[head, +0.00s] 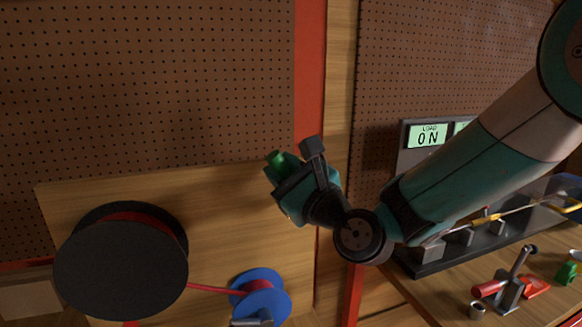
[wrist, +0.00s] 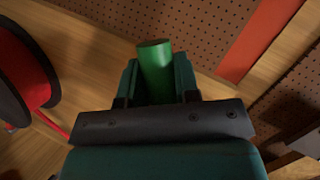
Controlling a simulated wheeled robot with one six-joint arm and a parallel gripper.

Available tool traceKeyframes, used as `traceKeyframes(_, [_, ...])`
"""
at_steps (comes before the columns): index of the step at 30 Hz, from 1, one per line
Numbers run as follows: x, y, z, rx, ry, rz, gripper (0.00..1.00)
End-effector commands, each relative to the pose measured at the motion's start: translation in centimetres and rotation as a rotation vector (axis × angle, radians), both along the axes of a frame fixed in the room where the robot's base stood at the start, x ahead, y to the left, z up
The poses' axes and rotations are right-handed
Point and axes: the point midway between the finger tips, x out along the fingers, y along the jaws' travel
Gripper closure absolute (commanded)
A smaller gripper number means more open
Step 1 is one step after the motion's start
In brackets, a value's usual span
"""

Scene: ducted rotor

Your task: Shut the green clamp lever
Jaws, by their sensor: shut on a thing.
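My gripper (head: 286,178) is in front of the wooden panel, in the middle of the head view. Its teal fingers (wrist: 157,82) are shut on a green cylinder in the wrist view. The round end of this green cylinder (wrist: 154,52) sticks out past the fingertips; it also shows at the gripper's tip in the head view (head: 275,159). It looks like the grip of the green clamp lever. The gripper hides its lower part, so I cannot tell what it is joined to or how the clamp stands.
A black spool (head: 120,265) with red line stands at lower left, its line running to a blue spool (head: 262,298). At right, a bench (head: 425,300) holds a red-handled clamp (head: 510,288), a small green piece (head: 567,273) and a display (head: 428,136) reading "LOAD ON".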

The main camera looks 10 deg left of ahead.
Motion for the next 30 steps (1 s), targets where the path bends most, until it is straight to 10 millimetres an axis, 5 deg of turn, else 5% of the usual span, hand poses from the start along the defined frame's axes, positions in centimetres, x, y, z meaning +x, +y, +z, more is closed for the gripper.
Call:
traceKeyframes(14, [-0.07,0.21,0.05,0.018,0.009,0.005,1.00])
traceKeyframes(15, [-0.07,0.20,0.05,0.019,0.009,0.004,0.63])
traceKeyframes(18, [-0.08,0.23,0.05,0.017,0.008,0.005,0.46])
traceKeyframes(30, [-0.64,-0.34,-0.55,0.012,0.005,0.005,0.46])
